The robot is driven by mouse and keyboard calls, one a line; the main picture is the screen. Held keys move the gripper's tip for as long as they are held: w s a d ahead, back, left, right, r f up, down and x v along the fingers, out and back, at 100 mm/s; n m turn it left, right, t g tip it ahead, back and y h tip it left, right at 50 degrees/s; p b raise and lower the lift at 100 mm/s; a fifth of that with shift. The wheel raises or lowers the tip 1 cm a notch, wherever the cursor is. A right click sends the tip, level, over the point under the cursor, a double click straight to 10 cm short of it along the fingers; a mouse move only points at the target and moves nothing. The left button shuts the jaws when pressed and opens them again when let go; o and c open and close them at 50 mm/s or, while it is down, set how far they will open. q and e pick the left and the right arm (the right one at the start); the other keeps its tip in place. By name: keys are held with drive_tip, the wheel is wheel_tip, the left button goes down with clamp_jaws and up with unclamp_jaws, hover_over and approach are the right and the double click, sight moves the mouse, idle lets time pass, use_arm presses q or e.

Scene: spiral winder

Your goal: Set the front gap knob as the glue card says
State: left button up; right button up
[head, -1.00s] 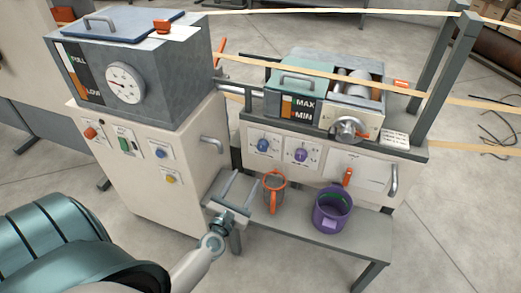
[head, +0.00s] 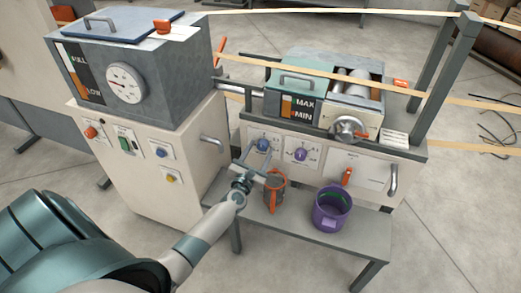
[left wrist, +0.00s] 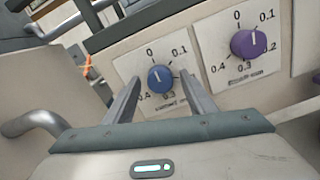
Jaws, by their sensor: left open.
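In the head view, a blue knob (head: 263,145) and a purple knob (head: 300,154) sit on the white front panel of the winder. My left gripper (head: 254,159) is open in front of the blue knob. In the left wrist view the blue knob (left wrist: 160,78) shows between the two fingers of my left gripper (left wrist: 160,82); I cannot tell whether they touch it. Its dial carries 0, 0.1, 0.3 and 0.4; the words below are blurred. The purple knob (left wrist: 248,43) is to the right, clear of the fingers. A small white card (head: 396,137) has unreadable text.
A handle (head: 213,144) juts from the cabinet at left.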

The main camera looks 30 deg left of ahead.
use_arm(q)
drive_tip(key=shift+w+a, duration=0.1)
drive_tip(key=shift+w, duration=0.25)
use_arm(e)
drive_tip(key=shift+w+a+r, duration=0.1)
drive_tip(key=shift+w+r, duration=0.2)
drive_tip(key=shift+s+f, duration=0.1)
drive_tip(key=shift+s, duration=0.1)
use_arm(q)
drive_tip(key=c, duration=1)
drive_tip(key=shift+c, duration=0.2)
